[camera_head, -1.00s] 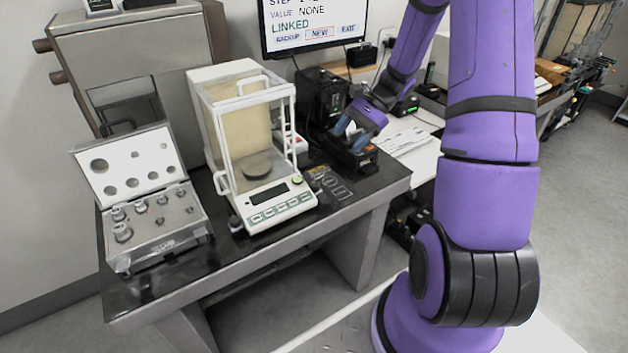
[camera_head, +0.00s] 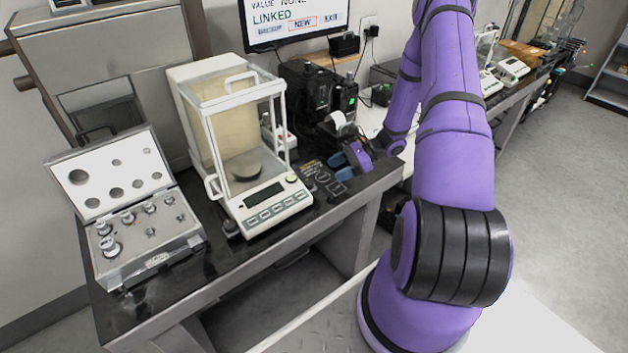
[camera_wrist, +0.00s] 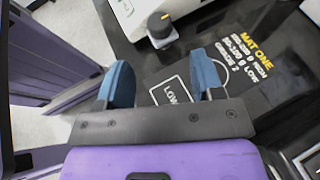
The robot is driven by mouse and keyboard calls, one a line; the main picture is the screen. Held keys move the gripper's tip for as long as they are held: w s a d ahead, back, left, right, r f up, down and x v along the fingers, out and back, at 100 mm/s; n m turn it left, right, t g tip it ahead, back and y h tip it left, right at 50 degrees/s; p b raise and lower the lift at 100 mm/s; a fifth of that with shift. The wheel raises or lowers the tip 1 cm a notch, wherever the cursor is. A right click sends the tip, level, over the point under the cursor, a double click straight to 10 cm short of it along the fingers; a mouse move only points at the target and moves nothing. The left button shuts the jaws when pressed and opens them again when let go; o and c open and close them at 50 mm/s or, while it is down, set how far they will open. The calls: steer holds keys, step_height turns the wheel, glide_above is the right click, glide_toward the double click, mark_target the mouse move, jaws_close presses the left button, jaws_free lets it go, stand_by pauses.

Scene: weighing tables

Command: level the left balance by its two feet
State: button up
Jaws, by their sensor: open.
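The left balance (camera_head: 277,200) is white with a glass draft shield and a round pan, and stands on the black table. Its front left foot (camera_head: 231,228) shows as a small dark knob at the front corner. In the wrist view, a foot with a black knob (camera_wrist: 160,27) sticks out beside the white balance body (camera_wrist: 128,12). My gripper (camera_head: 340,167) is right of the balance, low over the mat. In the wrist view its two blue fingers (camera_wrist: 163,82) are apart and empty, with the foot beyond them and not between them.
An open case of weights (camera_head: 150,262) stands left of the balance. A black printer (camera_head: 318,95) stands behind my gripper. The printed mat (camera_wrist: 235,70) lies flat under my fingers. A monitor (camera_head: 295,18) hangs behind. Another balance (camera_head: 513,68) stands at the far right.

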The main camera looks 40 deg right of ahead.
mark_target(309, 184)
steer(key=x, duration=0.8)
steer(key=shift+a, duration=0.1)
steer(key=shift+c, duration=0.2)
steer(key=c, duration=0.9)
